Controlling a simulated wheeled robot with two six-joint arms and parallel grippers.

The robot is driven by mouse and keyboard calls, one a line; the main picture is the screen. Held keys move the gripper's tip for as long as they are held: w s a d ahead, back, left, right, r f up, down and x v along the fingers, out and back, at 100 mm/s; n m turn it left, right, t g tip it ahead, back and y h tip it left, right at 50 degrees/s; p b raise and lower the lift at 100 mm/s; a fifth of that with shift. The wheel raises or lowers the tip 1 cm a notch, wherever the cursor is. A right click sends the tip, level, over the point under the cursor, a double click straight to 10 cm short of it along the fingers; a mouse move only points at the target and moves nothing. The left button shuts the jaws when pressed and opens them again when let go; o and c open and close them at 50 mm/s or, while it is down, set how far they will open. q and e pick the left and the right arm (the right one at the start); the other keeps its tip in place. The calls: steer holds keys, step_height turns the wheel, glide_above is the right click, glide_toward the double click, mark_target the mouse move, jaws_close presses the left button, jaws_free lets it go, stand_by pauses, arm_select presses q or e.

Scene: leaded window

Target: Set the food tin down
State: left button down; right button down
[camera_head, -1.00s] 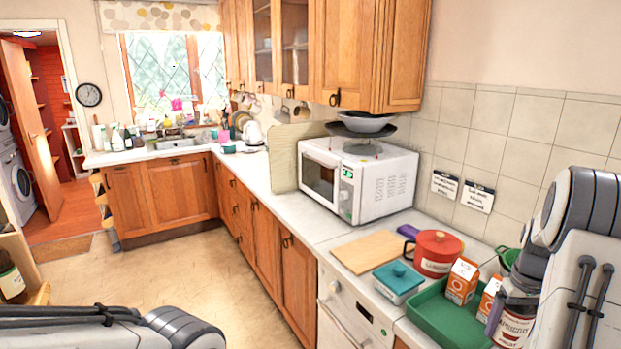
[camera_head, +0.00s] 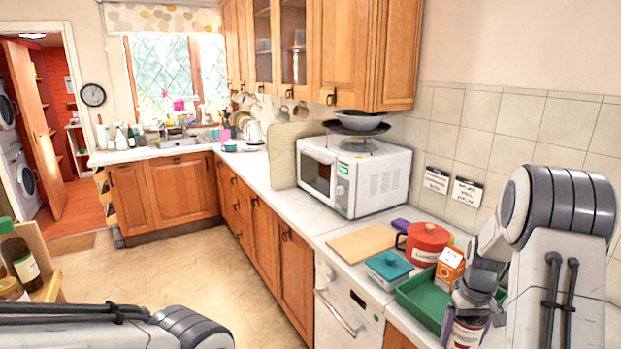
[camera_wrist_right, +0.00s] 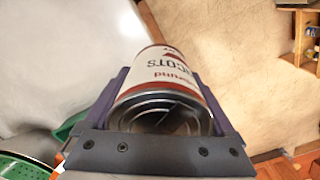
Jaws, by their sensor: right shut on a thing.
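The food tin (camera_head: 466,334) has a white label with a dark red band. My right gripper (camera_head: 468,312) is shut on it, low in the head view by the counter's front edge. In the right wrist view the tin (camera_wrist_right: 165,85) lies between the two purple fingers of the gripper (camera_wrist_right: 165,95), with its round metal end towards the camera. The tin appears apart from the counter, with floor behind part of it. Its far end is hidden. My left gripper is out of view; only part of the left arm shows at lower left.
A green tray (camera_head: 420,305) with an orange carton (camera_head: 449,269) stands beside the gripper. A teal-lidded dish (camera_head: 388,268), red pot (camera_head: 426,245) and wooden board (camera_head: 360,244) crowd the counter behind. The microwave (camera_head: 355,178) stands farther back. White counter (camera_wrist_right: 50,60) shows clear in the wrist view.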

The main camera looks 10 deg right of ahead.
steer(key=s+a+f+n, duration=0.1)
steer(key=a+f, duration=0.3)
steer(key=a, duration=0.8)
steer(key=s+a+f+n, duration=0.1)
steer(key=a+f, duration=0.4)
steer(key=a, duration=0.6)
steer(key=shift+s+a, duration=0.4)
steer(key=shift+s, duration=0.25)
steer(key=shift+s, duration=0.1)
